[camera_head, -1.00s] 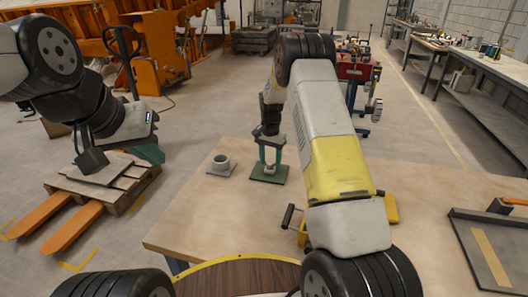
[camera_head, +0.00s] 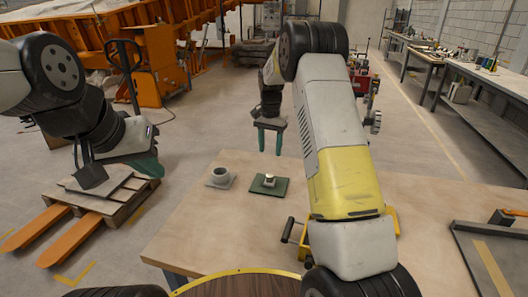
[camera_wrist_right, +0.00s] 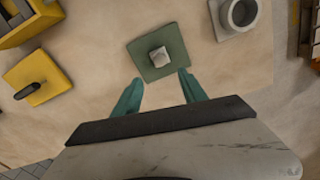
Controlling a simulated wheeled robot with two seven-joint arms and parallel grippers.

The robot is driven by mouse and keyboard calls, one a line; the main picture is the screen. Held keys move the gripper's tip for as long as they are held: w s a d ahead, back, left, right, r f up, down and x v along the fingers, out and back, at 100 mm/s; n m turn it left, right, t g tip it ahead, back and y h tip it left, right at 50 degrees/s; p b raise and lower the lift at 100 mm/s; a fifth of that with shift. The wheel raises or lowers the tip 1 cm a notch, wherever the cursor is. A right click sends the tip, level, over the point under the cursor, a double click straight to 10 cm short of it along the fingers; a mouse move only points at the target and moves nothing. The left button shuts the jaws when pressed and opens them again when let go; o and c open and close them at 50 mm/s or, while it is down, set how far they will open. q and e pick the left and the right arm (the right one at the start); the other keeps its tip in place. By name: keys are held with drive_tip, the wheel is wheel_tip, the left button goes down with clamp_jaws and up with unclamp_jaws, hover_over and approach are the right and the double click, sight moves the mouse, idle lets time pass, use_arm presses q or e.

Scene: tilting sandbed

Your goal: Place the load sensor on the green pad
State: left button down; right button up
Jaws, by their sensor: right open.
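The load sensor (camera_head: 269,180) is a small pale metal block with a dark side. It rests on the green pad (camera_head: 280,188), a dark green square on the wooden table. The right wrist view shows the sensor (camera_wrist_right: 159,57) near the middle of the pad (camera_wrist_right: 177,41). My right gripper (camera_head: 270,150) is open and empty, raised above and apart from the sensor; its teal fingers (camera_wrist_right: 160,92) show spread in the wrist view. My left gripper (camera_head: 150,168) hangs at the left, away from the table; its finger gap is not clear.
A grey cup-like ring on a square base (camera_head: 220,178) stands left of the pad. A yellow item with a black handle (camera_wrist_right: 38,84) lies on the table. A dark tray (camera_head: 492,250) is at the right. A pallet (camera_head: 110,205) stands on the floor at the left.

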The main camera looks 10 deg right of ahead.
drive_tip(key=s+d+r+n+t+y, duration=0.1)
drive_tip(key=s+r+n+t+y, duration=0.15)
drive_tip(key=s+r, duration=1.35)
drive_tip(key=s+r+n+t, duration=0.3)
drive_tip(key=s+n, duration=0.2)
drive_tip(key=s, duration=1.6)
drive_tip(key=shift+a+t, duration=0.35)
drive_tip(key=shift+a, duration=0.05)
